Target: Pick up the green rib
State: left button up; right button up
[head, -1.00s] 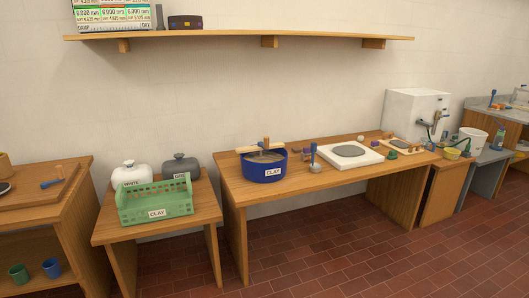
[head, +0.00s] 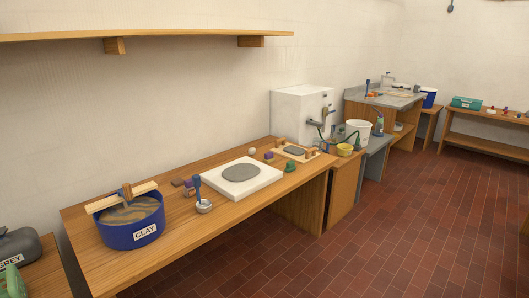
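A small dark green piece (head: 290,166), which looks like the green rib, lies near the right end of the long wooden table (head: 120,277). It is just right of the white square slab with a grey disc (head: 241,178) and close to the table's front edge. Its exact shape is too small to tell. Neither of my grippers is in the head view.
A blue clay tub (head: 131,234) with a wooden bar across it stands at the table's left end. A metal cup with a blue-handled tool (head: 204,206) and a purple block (head: 268,155) are near the slab. Red tiled floor (head: 400,230) in front is clear.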

aim_at(290, 167)
jog(key=i+l+z, duration=0.15)
jog(key=i+l, duration=0.65)
